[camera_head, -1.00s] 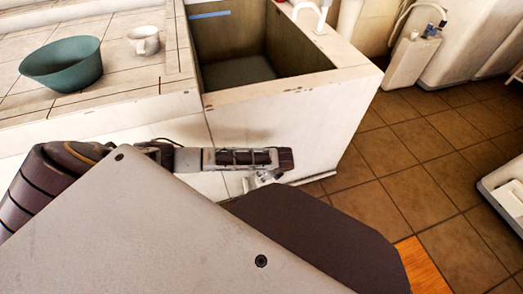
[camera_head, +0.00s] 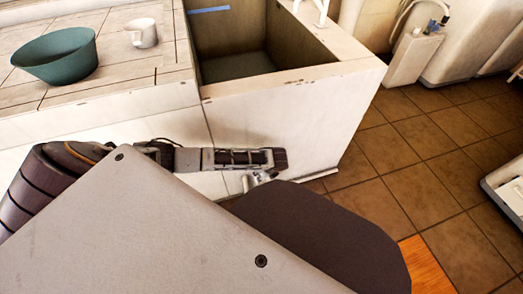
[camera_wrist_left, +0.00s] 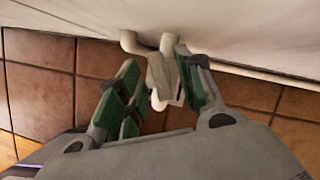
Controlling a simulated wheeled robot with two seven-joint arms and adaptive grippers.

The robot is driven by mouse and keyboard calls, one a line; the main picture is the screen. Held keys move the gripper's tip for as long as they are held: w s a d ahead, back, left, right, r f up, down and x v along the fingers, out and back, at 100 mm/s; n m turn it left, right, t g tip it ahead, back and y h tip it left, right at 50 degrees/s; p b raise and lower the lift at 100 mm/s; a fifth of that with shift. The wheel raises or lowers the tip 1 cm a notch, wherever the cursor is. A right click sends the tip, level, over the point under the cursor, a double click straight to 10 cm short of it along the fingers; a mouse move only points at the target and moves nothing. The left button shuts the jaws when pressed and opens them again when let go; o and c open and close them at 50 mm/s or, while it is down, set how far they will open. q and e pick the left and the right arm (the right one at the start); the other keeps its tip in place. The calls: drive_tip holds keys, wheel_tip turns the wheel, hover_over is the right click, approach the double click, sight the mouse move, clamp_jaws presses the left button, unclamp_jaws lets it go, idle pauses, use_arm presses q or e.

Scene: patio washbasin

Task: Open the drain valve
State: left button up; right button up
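The drain valve (camera_wrist_left: 160,76) is a pale lever on a white pipe low on the front of the washbasin (camera_head: 285,115). In the left wrist view it stands between my left gripper's fingers (camera_wrist_left: 154,92). The fingers have green pads and are apart, with a clear gap on the left; the right finger is close to the lever, and I cannot tell whether they touch. In the head view my left gripper (camera_head: 265,159) is low before the basin wall, with part of the white pipe showing just below it. My right gripper is not in view.
A green bowl (camera_head: 57,55) and a white mug (camera_head: 142,33) stand on the tiled counter (camera_head: 110,75) at left.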

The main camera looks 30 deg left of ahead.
use_arm(q)
drive_tip(key=shift+c, duration=0.3)
clamp_jaws()
